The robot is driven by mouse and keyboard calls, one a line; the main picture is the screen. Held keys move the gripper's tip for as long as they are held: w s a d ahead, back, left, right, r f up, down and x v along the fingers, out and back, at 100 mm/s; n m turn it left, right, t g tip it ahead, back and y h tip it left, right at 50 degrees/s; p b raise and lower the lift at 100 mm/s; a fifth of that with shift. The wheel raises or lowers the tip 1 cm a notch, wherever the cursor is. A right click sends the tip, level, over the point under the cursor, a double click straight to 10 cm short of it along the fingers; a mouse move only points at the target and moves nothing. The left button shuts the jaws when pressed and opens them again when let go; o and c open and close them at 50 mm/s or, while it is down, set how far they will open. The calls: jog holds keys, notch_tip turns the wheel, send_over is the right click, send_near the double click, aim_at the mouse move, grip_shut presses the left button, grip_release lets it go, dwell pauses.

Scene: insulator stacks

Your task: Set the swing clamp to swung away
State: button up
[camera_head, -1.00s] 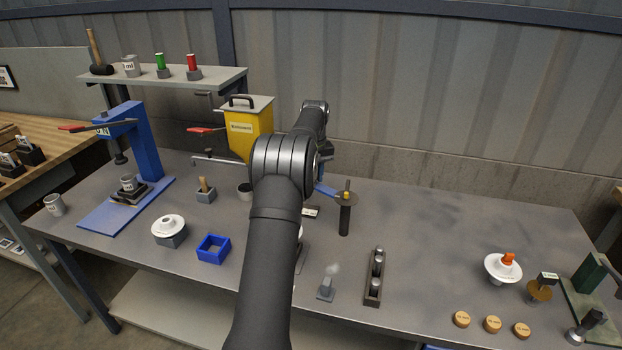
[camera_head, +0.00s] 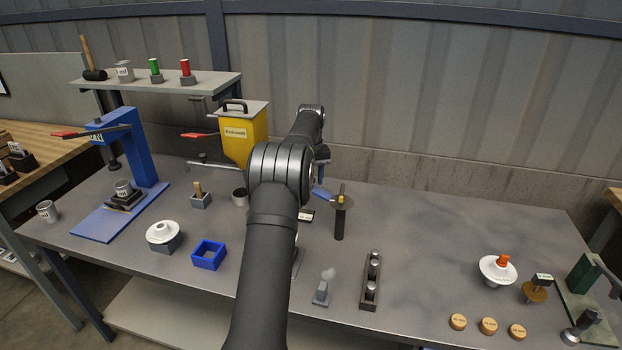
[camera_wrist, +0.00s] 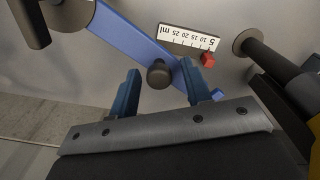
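The swing clamp shows as a blue arm (camera_head: 322,193) on a dark post (camera_head: 340,222) with a round disc, right of my arm in the head view. In the wrist view the blue arm (camera_wrist: 128,42) runs from the disc (camera_wrist: 68,12) at upper left toward lower right, with a dark round knob (camera_wrist: 158,74) on it. My gripper (camera_wrist: 160,82) is open, its two teal fingers either side of the knob with visible gaps. In the head view my arm hides most of the gripper and the far end of the blue arm.
A yellow dispenser (camera_head: 243,136) stands behind left of my arm. A scale plate (camera_wrist: 190,37) with a red marker (camera_wrist: 208,59) lies beside the blue arm. A block with metal pins (camera_head: 370,282) is in front.

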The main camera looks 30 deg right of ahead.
notch_tip(320, 180, up, 12)
dwell(0.6)
notch_tip(320, 180, down, 12)
jog(key=shift+r, duration=0.1)
jog(key=shift+a, duration=0.1)
dwell(0.5)
dwell(0.4)
